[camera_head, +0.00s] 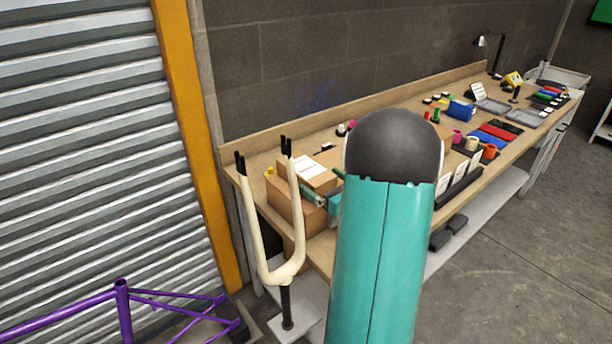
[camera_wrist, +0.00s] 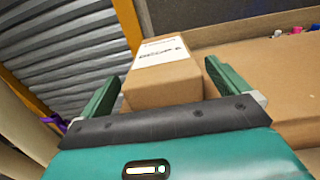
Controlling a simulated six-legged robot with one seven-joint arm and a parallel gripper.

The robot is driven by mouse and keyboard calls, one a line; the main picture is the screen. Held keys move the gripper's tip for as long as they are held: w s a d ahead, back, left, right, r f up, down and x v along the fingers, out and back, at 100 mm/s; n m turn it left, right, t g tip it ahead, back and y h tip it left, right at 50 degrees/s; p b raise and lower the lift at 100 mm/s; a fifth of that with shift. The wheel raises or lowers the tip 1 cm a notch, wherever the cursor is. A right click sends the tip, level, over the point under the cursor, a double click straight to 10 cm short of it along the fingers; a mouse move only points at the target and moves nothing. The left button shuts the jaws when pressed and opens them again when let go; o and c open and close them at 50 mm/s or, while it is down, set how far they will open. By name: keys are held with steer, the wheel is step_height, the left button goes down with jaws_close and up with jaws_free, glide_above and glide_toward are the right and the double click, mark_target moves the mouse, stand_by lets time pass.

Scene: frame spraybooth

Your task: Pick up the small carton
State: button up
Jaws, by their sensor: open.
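The small carton (camera_wrist: 163,84) is a brown cardboard box with a white printed label on top. In the wrist view it lies between the two green fingers of my gripper (camera_wrist: 160,92), which are open, with one finger on each side. I cannot tell whether either finger touches it. In the head view the carton (camera_head: 300,171) shows at the near left end of the workbench, on or against a larger brown box (camera_head: 284,203). My gripper (camera_head: 322,194) is beside it there, partly hidden behind my arm.
The long wooden workbench (camera_head: 462,207) runs along a block wall and carries cups, trays and small parts. A cream fork (camera_head: 282,272) on a stand rises in front of the bench's left end. A purple frame (camera_head: 122,298) stands by the shutter at lower left.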

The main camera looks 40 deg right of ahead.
mark_target(316, 174)
steer(key=w, duration=0.3)
steer(key=shift+w+d, duration=0.2)
steer(key=shift+d, duration=0.05)
steer(key=c, duration=1.3)
steer(key=shift+r, duration=0.1)
